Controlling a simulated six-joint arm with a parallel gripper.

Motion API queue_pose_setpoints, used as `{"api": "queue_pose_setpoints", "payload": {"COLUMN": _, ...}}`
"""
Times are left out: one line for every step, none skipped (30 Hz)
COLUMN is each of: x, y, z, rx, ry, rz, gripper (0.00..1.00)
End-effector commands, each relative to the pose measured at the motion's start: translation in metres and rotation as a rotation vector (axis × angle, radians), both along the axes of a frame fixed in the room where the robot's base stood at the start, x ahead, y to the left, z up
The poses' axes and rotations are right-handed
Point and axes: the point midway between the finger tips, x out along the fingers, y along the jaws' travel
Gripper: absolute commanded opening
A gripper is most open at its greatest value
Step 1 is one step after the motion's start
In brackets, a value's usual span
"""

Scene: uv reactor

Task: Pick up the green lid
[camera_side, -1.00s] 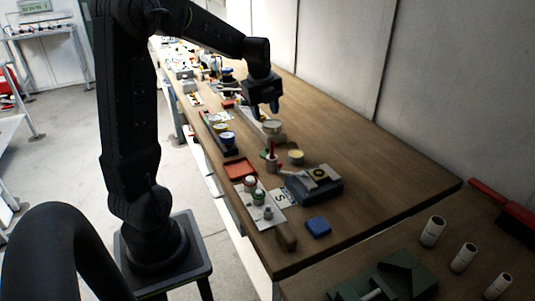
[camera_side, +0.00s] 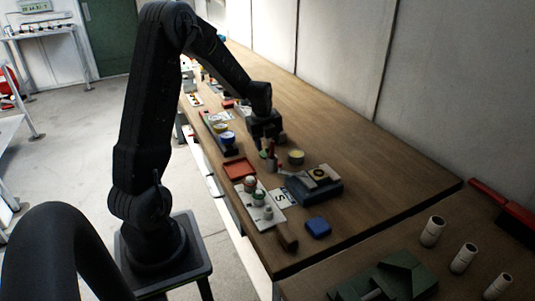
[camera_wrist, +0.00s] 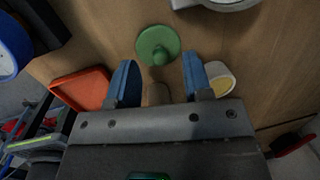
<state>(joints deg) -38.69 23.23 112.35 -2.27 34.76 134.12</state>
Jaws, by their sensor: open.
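The green lid (camera_wrist: 158,45) is a round disc with a raised knob, lying on the wooden table in the wrist view. A small green patch (camera_side: 263,154) by my gripper in the side view may be the same lid. My gripper (camera_wrist: 160,76) has its two blue fingers spread apart with nothing held between them. In the wrist picture the lid lies just above the gap between the fingertips, apart from them. In the side view my gripper (camera_side: 267,143) is low over the table, partly hiding the things behind it.
A red-orange tray (camera_wrist: 82,90) lies left of the fingers. A pale cup with yellow contents (camera_wrist: 222,80) is close to the right finger. A pale round object (camera_wrist: 215,3) is beyond the lid.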

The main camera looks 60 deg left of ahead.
Motion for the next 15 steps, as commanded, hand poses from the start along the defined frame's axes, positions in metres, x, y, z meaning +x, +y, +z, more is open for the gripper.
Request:
{"api": "queue_pose_setpoints", "payload": {"x": 0.001, "y": 0.001, "z": -0.008, "rx": -0.002, "ry": 0.002, "rz": 0.001, "gripper": 0.46}}
{"api": "queue_pose_setpoints", "payload": {"x": 0.001, "y": 0.001, "z": -0.012, "rx": -0.001, "ry": 0.002, "rz": 0.001, "gripper": 0.46}}
{"api": "queue_pose_setpoints", "payload": {"x": 0.002, "y": 0.001, "z": -0.016, "rx": -0.001, "ry": 0.002, "rz": 0.001, "gripper": 0.46}}
{"api": "queue_pose_setpoints", "payload": {"x": 0.002, "y": 0.002, "z": -0.018, "rx": 0.0, "ry": 0.001, "rz": 0.001, "gripper": 0.46}}
{"api": "queue_pose_setpoints", "payload": {"x": 0.003, "y": 0.002, "z": -0.019, "rx": 0.001, "ry": 0.0, "rz": 0.001, "gripper": 0.46}}
{"api": "queue_pose_setpoints", "payload": {"x": 0.003, "y": 0.002, "z": -0.021, "rx": 0.002, "ry": -0.001, "rz": 0.001, "gripper": 0.46}}
{"api": "queue_pose_setpoints", "payload": {"x": 0.003, "y": 0.002, "z": -0.021, "rx": 0.002, "ry": -0.001, "rz": 0.001, "gripper": 0.46}}
{"api": "queue_pose_setpoints", "payload": {"x": 0.003, "y": 0.002, "z": -0.021, "rx": 0.002, "ry": -0.001, "rz": 0.001, "gripper": 0.46}}
{"api": "queue_pose_setpoints", "payload": {"x": 0.003, "y": 0.002, "z": -0.021, "rx": 0.002, "ry": -0.001, "rz": 0.001, "gripper": 0.46}}
{"api": "queue_pose_setpoints", "payload": {"x": 0.003, "y": 0.002, "z": -0.021, "rx": 0.002, "ry": -0.001, "rz": 0.001, "gripper": 0.46}}
{"api": "queue_pose_setpoints", "payload": {"x": 0.003, "y": 0.002, "z": -0.021, "rx": 0.002, "ry": -0.001, "rz": 0.001, "gripper": 0.46}}
{"api": "queue_pose_setpoints", "payload": {"x": 0.003, "y": 0.002, "z": -0.021, "rx": 0.002, "ry": -0.001, "rz": 0.001, "gripper": 0.46}}
{"api": "queue_pose_setpoints", "payload": {"x": 0.003, "y": 0.002, "z": -0.021, "rx": 0.002, "ry": -0.001, "rz": 0.001, "gripper": 0.45}}
{"api": "queue_pose_setpoints", "payload": {"x": 0.003, "y": 0.002, "z": -0.021, "rx": 0.002, "ry": -0.001, "rz": 0.001, "gripper": 0.42}}
{"api": "queue_pose_setpoints", "payload": {"x": 0.003, "y": 0.002, "z": -0.021, "rx": 0.002, "ry": -0.001, "rz": 0.0, "gripper": 0.38}}
